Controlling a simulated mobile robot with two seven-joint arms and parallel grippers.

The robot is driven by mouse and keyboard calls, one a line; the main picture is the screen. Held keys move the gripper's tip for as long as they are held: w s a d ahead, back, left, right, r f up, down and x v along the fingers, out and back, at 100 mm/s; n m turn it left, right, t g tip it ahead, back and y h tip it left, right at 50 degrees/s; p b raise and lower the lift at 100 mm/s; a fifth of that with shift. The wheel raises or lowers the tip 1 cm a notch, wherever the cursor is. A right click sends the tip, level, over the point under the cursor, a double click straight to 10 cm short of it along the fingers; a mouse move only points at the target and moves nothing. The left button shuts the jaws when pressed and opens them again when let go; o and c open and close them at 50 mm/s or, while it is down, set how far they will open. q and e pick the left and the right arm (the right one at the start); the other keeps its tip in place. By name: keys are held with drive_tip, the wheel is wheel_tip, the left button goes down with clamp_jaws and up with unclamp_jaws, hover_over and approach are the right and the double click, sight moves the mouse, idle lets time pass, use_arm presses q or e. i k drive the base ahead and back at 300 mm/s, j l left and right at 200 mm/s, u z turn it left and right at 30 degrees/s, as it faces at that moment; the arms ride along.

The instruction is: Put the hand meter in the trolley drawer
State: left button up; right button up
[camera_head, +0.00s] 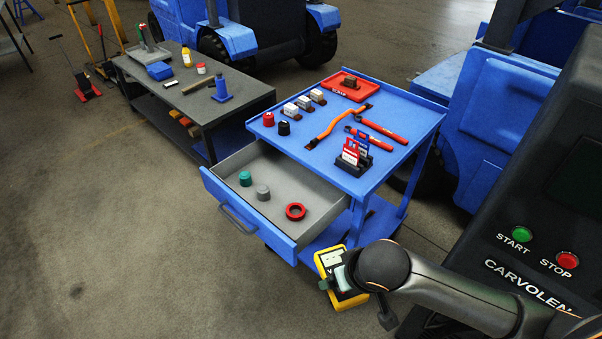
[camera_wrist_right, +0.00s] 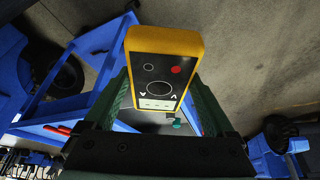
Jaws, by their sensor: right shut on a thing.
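The yellow hand meter (camera_head: 331,262), with a dark face, is held in my right gripper (camera_head: 341,279) beside the front right of the blue trolley. The right wrist view shows the meter (camera_wrist_right: 163,62) between the two green fingers, its face with a red button and arrow marks. The trolley drawer (camera_head: 240,214) is pulled open, to the left of the meter. In it are a teal cap (camera_head: 245,178), a grey cap (camera_head: 263,192) and a red ring (camera_head: 295,211), with bare floor around them. The meter is outside the drawer. My left gripper is in neither view.
A grey bench (camera_head: 200,105) stands behind left. A black console (camera_head: 540,205) stands close at right. Floor left of the drawer is clear.

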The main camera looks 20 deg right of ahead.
sight(296, 182)
drive_tip(key=i+j, duration=0.55)
drive_tip(key=i, duration=0.2)
drive_tip(key=i+j, duration=0.6)
drive_tip(key=i+j+z, duration=0.1)
drive_tip(key=i+j, duration=0.45)
drive_tip(key=i, duration=0.3)
drive_tip(key=i+j+z, duration=0.1)
drive_tip(key=z, duration=1.95)
